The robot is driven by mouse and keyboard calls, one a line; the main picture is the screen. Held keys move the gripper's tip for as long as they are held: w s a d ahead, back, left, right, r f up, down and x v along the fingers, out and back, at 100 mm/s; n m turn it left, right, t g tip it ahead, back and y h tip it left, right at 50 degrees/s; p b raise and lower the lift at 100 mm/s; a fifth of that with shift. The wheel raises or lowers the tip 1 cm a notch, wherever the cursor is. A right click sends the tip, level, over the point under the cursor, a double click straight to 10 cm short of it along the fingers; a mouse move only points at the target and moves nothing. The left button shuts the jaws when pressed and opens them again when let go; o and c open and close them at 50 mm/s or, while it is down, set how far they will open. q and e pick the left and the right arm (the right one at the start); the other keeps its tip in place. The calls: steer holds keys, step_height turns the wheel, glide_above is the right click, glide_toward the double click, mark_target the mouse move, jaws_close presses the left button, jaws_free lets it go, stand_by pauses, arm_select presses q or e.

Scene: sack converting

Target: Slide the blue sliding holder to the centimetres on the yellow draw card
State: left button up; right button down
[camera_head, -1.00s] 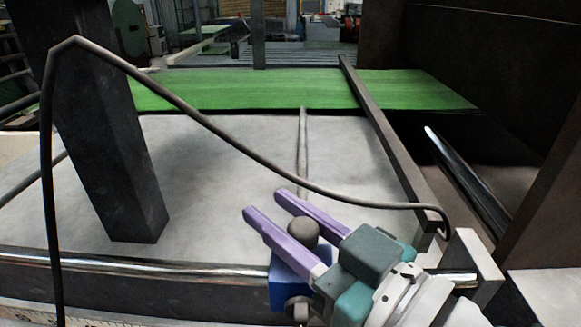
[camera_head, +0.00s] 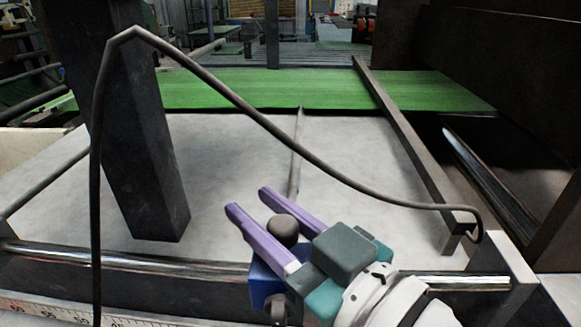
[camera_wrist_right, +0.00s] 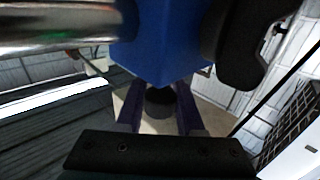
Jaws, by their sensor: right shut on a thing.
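The blue sliding holder (camera_head: 263,287) sits on a shiny horizontal rail (camera_head: 130,262) at the lower middle of the head view. A dark round knob (camera_head: 283,229) stands on top of it. My right gripper (camera_head: 249,200) has its two purple fingers on either side of this knob and is shut on it. In the right wrist view the holder (camera_wrist_right: 160,45) fills the top middle, with the knob (camera_wrist_right: 160,102) between the fingers. A pale scale with numbers (camera_head: 60,312) runs along the lower left, partly cut off. No yellow draw card can be made out. My left gripper is not in view.
A thick dark post (camera_head: 150,190) stands left of the holder. A black cable (camera_head: 235,105) hangs across the view from left to right. The rail ends at a grey bracket (camera_head: 500,270) on the right. The rail left of the holder looks clear.

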steer(key=shift+d, duration=0.1)
steer(key=c, duration=0.5)
jaws_free()
steer(key=shift+d, duration=0.1)
steer(key=v, duration=1)
